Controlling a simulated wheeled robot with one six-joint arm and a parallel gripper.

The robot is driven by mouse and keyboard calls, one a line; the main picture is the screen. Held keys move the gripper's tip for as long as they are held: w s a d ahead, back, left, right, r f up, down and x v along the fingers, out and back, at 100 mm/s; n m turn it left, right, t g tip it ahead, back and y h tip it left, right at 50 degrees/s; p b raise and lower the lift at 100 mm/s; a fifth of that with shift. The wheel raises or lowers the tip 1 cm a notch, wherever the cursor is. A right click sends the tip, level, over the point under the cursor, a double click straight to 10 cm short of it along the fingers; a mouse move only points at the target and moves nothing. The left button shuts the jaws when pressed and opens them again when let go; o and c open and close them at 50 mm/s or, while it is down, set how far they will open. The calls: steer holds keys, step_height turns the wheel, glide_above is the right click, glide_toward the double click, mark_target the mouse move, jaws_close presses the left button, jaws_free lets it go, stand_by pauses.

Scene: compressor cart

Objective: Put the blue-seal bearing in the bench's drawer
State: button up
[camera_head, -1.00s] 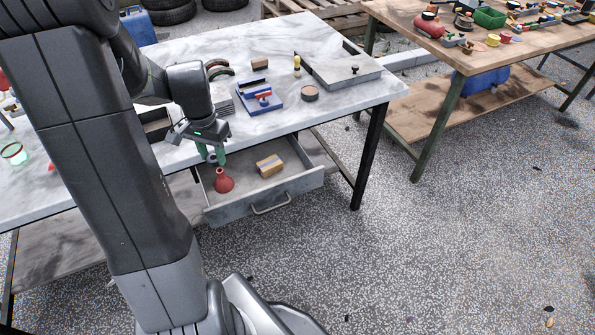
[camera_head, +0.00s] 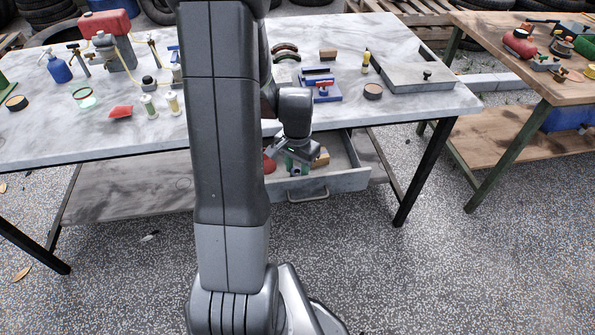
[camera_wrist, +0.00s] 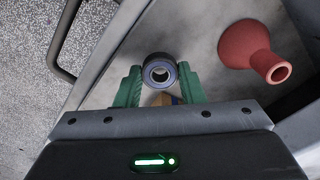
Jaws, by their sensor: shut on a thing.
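The blue-seal bearing (camera_wrist: 159,71) is a small dark ring with a bluish face, held between the green fingers of my gripper (camera_wrist: 158,86) in the wrist view. In the head view my gripper (camera_head: 297,166) is at the open drawer (camera_head: 345,181), between a red funnel (camera_head: 269,163) and a tan box (camera_head: 322,157). The drawer floor lies beneath the bearing; I cannot tell how large the gap is. The funnel (camera_wrist: 250,48) shows to the right in the wrist view, and part of the box (camera_wrist: 165,99) shows behind the bearing.
The drawer's handle (camera_head: 308,195) faces the open floor. A wooden bench (camera_head: 500,90) stands to the right.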

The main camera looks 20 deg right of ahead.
mark_target(297, 171)
steer(key=shift+f, duration=0.7)
steer(key=shift+f, duration=0.15)
steer(key=o, duration=1)
step_height(297, 171, up, 12)
steer(key=shift+r+p, duration=0.2)
steer(key=shift+p, duration=0.75)
